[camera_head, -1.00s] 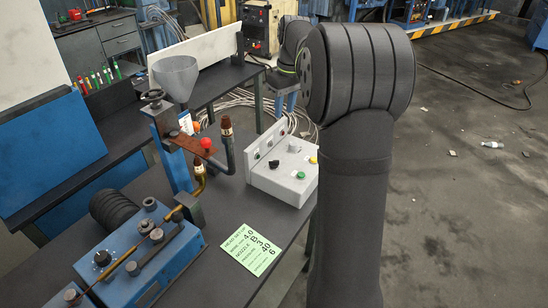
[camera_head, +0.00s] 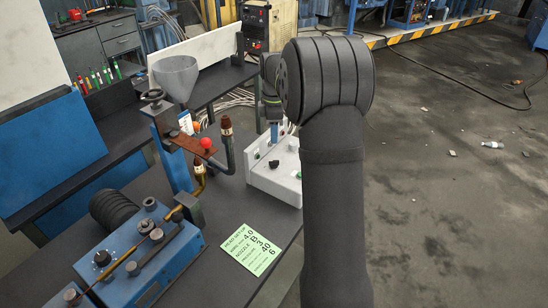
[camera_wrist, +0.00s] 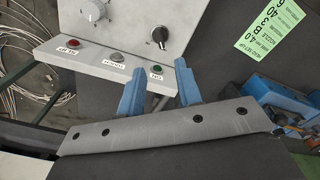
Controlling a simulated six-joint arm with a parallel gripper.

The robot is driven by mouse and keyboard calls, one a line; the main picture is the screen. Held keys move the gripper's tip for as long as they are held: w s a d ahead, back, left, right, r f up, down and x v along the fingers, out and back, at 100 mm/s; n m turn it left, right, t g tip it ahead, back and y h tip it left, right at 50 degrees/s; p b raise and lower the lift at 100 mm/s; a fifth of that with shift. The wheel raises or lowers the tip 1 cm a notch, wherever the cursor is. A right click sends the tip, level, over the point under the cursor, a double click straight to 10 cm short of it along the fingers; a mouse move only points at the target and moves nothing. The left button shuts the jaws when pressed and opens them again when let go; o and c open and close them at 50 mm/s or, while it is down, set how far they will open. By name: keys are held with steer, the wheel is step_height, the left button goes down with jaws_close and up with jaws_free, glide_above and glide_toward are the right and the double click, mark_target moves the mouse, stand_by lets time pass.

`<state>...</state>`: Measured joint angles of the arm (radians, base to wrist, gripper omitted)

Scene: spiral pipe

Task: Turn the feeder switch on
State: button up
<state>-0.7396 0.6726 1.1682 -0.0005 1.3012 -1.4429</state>
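The control box (camera_head: 268,178) is pale, with an upright face at its back, and my arm hides its right part. In the wrist view its panel (camera_wrist: 125,35) has a black rotary switch (camera_wrist: 160,37) and a pale round knob (camera_wrist: 92,10). Below these is a labelled row with a red button (camera_wrist: 71,43), a grey button (camera_wrist: 117,57) and a green button (camera_wrist: 157,67). I cannot clearly read which control is the feeder switch. My gripper (camera_wrist: 160,66) is open and empty, its blue fingers on either side of the green button in the picture. Contact is not visible.
A green setup card (camera_head: 252,248) lies on the dark table right of the blue wire-feed unit (camera_head: 150,255). A funnel (camera_head: 176,78) and a bracket with a red ball knob (camera_head: 206,143) stand left of the box. Coiled cables lie behind.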

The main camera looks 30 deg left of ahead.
mark_target(274, 161)
step_height(274, 161, down, 11)
steer(key=shift+r, duration=0.1)
stand_by(0.3)
jaws_close()
